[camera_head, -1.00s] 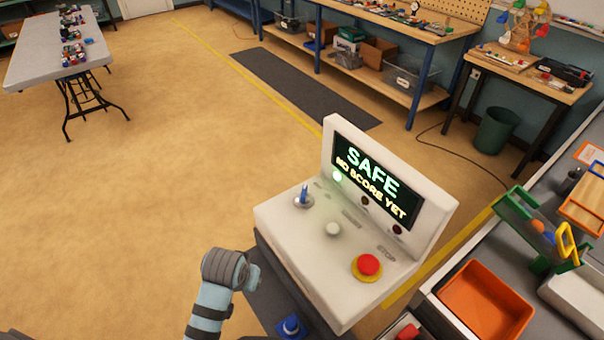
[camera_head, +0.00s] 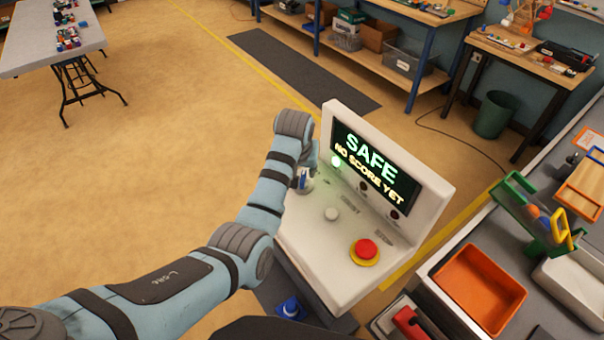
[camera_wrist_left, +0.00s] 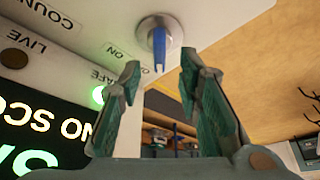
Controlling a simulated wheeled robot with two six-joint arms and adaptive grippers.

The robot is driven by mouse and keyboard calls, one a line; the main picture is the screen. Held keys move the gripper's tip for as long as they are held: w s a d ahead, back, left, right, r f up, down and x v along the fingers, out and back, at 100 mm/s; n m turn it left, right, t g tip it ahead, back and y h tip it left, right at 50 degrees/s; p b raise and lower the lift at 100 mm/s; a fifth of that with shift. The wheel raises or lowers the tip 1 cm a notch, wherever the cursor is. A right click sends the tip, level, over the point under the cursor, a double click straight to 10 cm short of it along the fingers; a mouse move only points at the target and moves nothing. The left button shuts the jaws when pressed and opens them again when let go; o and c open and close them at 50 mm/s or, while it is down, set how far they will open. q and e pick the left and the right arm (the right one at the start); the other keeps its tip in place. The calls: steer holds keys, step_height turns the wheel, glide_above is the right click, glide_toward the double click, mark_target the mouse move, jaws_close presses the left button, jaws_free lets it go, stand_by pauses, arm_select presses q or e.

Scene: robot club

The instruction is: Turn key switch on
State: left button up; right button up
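The key switch is a blue key in a round silver collar on the white control console (camera_head: 345,278). In the head view the key (camera_head: 303,182) is partly covered by my left arm. In the left wrist view the key (camera_wrist_left: 159,45) points toward the gap between my fingers. My left gripper (camera_wrist_left: 160,72) is open, with one fingertip on each side of the key's line and no clear contact. An "ON" label shows beside the switch. The screen (camera_head: 374,170) reads SAFE, NO SCORE YET, and a green lamp (camera_head: 336,162) is lit. My right gripper is not in view.
A red stop button (camera_head: 366,250) on a yellow ring and a pale round button (camera_head: 331,214) share the console top. An orange bin (camera_head: 478,290) and a green carrier (camera_head: 537,228) stand on the table to the right. Open floor lies left of the console.

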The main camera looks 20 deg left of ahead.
mark_target(303, 176)
arm_select(q)
steer(key=x, duration=0.3)
steer(key=shift+w+f, duration=0.15)
steer(key=shift+f, duration=0.1)
jaws_close()
